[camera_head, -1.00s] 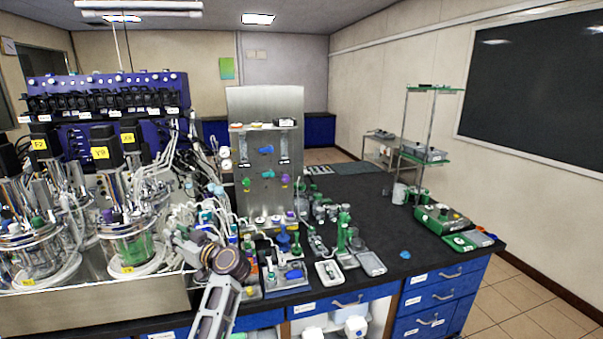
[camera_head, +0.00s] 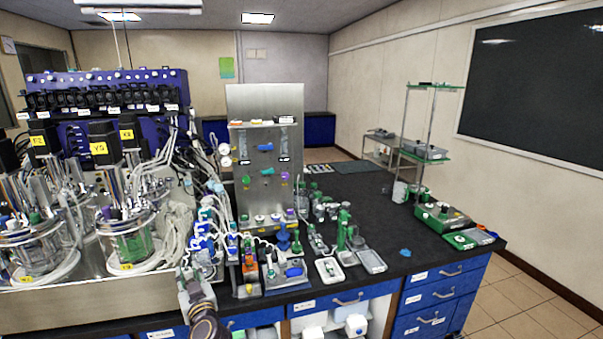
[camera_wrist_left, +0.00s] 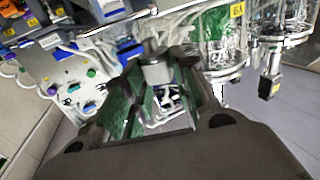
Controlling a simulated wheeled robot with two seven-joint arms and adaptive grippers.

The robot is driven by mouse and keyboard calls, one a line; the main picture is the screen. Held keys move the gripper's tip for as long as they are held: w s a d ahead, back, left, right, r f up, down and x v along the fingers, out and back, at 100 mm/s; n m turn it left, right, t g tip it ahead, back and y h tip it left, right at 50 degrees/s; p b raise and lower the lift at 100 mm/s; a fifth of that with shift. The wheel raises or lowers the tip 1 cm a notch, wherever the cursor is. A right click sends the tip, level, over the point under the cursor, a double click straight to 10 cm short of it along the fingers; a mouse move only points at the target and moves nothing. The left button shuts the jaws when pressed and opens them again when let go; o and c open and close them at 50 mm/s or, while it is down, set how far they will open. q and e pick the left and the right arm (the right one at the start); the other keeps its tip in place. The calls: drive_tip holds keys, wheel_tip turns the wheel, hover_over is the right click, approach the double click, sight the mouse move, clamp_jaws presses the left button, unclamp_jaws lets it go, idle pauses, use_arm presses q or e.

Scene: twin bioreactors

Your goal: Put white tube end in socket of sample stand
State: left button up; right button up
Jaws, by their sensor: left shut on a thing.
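My left gripper (camera_head: 183,272) is low at the bench's front edge, beside the steel reactor trough. In the left wrist view the jaws (camera_wrist_left: 157,72) are shut around a grey-white cylindrical piece (camera_wrist_left: 156,71), which looks like the tube end; its far end is hard to make out. White tubes (camera_head: 178,232) hang in a bundle behind the gripper. A small stand with blue and orange fittings (camera_head: 249,268), probably the sample stand, is right of the gripper, apart from it. I cannot make out its socket. My right gripper is out of view.
Glass reactors (camera_head: 125,235) crowd the left side. A tall steel panel (camera_head: 265,150) stands behind the small fittings. White trays (camera_head: 329,270) lie to the right. The black benchtop (camera_head: 385,225) is mostly clear farther right.

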use_arm(q)
drive_tip(key=s+d+f+m+t+h+b, duration=0.1)
drive_tip(key=s+d+f+m+t+h, duration=0.2)
drive_tip(key=s+d+f+m+h, duration=0.4)
drive_tip(key=shift+s+d+f+h+b, duration=0.3)
drive_tip(key=shift+s+d+f+h, duration=1.45)
drive_tip(key=shift+s+f, duration=1.7)
drive_tip(key=shift+w+f, duration=0.35)
drive_tip(key=shift+w, duration=0.1)
drive_tip(key=shift+d, duration=0.1)
idle(0.6)
